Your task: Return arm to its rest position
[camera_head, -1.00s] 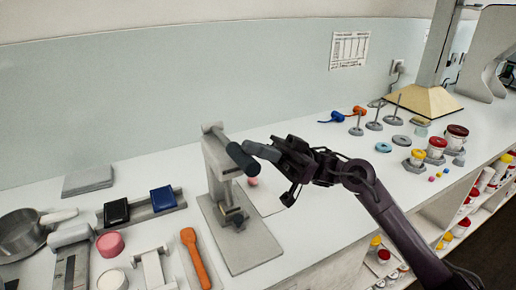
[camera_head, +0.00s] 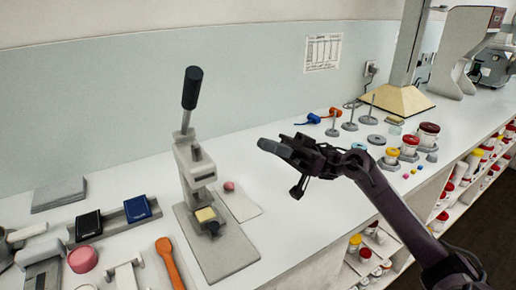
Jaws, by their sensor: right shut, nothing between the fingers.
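My right arm comes in from the lower right, and its dark gripper (camera_head: 266,146) is shut and empty. It hangs above the counter, to the right of the lever press and apart from it. The grey press (camera_head: 195,165) stands on a flat base plate, and its black-handled lever (camera_head: 192,88) points up. A small yellowish piece (camera_head: 205,214) sits low in the press. My left gripper does not show.
The white counter (camera_head: 290,215) is clear in front of my right gripper. An orange spoon (camera_head: 170,262), a pink round piece (camera_head: 82,259) and black and blue blocks (camera_head: 139,208) lie left. Posts, rings and jars (camera_head: 427,136) stand right, with shelves of jars below.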

